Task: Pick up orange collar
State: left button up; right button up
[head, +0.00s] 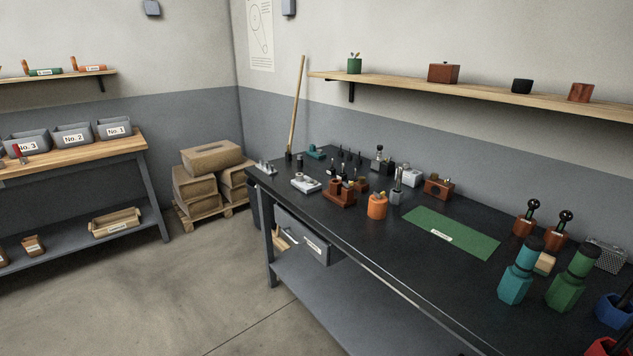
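An orange rounded piece (377,207) stands upright on the dark workbench (340,229), near its front edge and left of the green mat. It is the only clearly orange thing on that bench, but it is too small to tell for sure whether it is the collar. Another orange item (92,68) with a white label lies on the wall shelf at the far left. Neither of my grippers is in view.
Around the orange piece stand a brown wooden holder (341,192), a grey metal part (396,192) and several small tools. The green mat (452,233) is bare except for a label. Teal (517,274) and green (572,280) bottle-like objects stand at the right.

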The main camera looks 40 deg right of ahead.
aim_at(377, 208)
jog(key=i+z, duration=0.3)
jog(key=z, duration=0.15)
jog(key=i+j+z, duration=0.2)
jog(key=z, duration=0.25)
jog(key=i+j+z, duration=0.25)
jog(key=z, duration=0.2)
jog(key=i+j+z, duration=0.3)
jog(key=z, duration=0.15)
jog(key=i+j+z, duration=0.15)
jog(key=j+z, duration=0.3)
